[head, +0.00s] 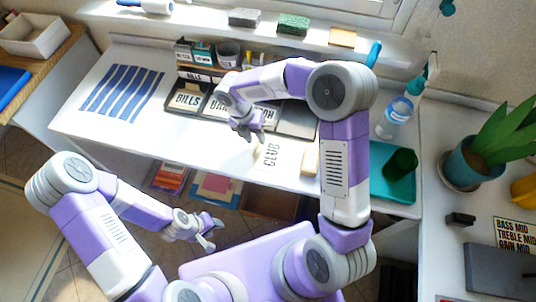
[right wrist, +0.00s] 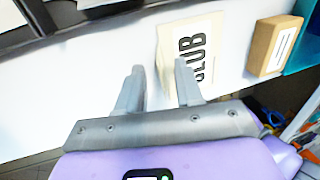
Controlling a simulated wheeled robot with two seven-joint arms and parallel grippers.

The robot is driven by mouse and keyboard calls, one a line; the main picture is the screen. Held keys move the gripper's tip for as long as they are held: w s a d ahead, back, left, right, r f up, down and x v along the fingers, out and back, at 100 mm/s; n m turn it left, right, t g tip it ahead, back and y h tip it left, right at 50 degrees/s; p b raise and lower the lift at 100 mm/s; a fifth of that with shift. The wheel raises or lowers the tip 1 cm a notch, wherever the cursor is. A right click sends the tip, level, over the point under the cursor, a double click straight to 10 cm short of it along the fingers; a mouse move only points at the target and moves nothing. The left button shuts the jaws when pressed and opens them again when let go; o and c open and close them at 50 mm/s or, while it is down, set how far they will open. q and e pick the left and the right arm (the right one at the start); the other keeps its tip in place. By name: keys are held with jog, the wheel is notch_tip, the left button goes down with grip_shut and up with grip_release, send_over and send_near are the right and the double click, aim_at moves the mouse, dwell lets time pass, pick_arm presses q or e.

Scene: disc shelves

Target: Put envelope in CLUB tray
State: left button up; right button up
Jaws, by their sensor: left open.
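A cream envelope (head: 268,153) printed CLUB lies flat near the front of the white desk. It also shows in the right wrist view (right wrist: 180,42). My right gripper (head: 247,137) is open and empty, just left of the envelope. In the right wrist view its fingers (right wrist: 157,88) are apart, and the right one overlaps the envelope's lower part; contact cannot be told. Labelled trays stand at the back of the desk: one reads BILLS (head: 188,99), the others are partly hidden by my right arm. No tray label reading CLUB is legible. My left gripper (head: 207,234) is open and empty in front of the desk.
A wooden block (head: 309,161) stands right of the envelope. A blue-striped sheet (head: 122,91) lies left. The desk's front left is clear.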

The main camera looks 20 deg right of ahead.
jog(key=shift+x, duration=1)
jog(key=shift+r, duration=0.1)
grip_shut()
jog(key=shift+r, duration=0.1)
